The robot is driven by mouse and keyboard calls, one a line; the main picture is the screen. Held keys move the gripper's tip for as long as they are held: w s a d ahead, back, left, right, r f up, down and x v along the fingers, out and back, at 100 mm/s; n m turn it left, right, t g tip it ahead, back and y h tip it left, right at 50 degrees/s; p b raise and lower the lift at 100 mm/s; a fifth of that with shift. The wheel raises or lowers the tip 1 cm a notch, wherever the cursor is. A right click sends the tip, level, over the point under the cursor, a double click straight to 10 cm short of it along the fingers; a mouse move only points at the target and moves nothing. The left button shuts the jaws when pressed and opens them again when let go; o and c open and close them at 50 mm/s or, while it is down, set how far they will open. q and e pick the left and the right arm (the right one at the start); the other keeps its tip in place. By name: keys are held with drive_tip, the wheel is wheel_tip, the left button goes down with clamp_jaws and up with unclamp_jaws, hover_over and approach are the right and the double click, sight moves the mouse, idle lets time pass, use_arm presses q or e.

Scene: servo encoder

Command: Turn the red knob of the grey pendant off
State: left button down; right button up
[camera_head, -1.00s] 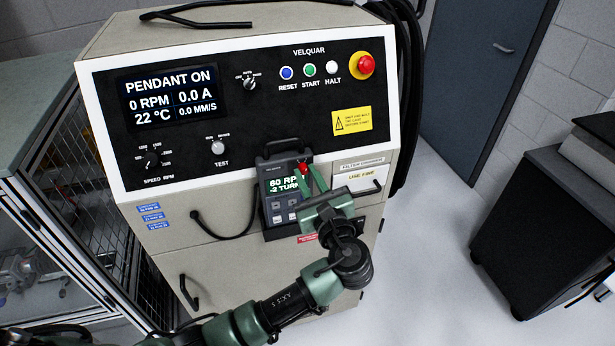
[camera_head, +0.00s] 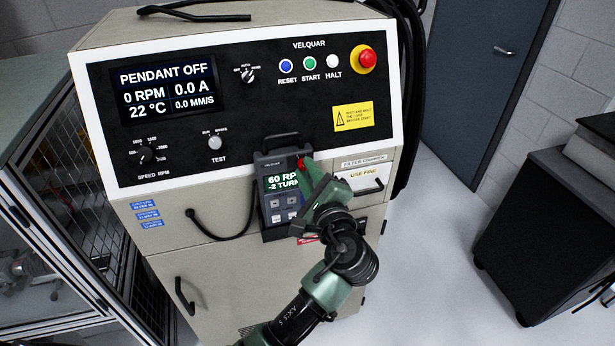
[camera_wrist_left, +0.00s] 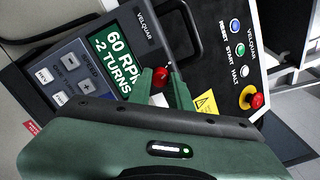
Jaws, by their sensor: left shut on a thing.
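The grey pendant (camera_head: 273,212) hangs on the front of the cabinet; its screen reads "60 RPM, -2 TURNS", partly hidden by my gripper. It also shows in the left wrist view (camera_wrist_left: 68,78). The red knob (camera_wrist_left: 160,76) at the pendant's corner sits between my left gripper's green fingers. My left gripper (camera_head: 304,168) is shut on the red knob, its hand turned at a slant. The big cabinet display (camera_head: 168,88) reads "PENDANT OFF", 0 RPM and 0.0 A. My right gripper is not in view.
A drawer handle (camera_head: 368,187) is close right of my gripper. A black cable (camera_head: 222,235) loops left of the pendant.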

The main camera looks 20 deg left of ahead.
use_arm(q)
drive_tip(key=shift+n+b, duration=0.3)
drive_tip(key=shift+n, duration=0.3)
drive_tip(key=c, duration=1.3)
unclamp_jaws()
drive_tip(key=p+v, duration=0.1)
drive_tip(key=v, duration=0.6)
drive_tip(key=shift+s+d, duration=0.25)
drive_tip(key=shift+s, duration=0.1)
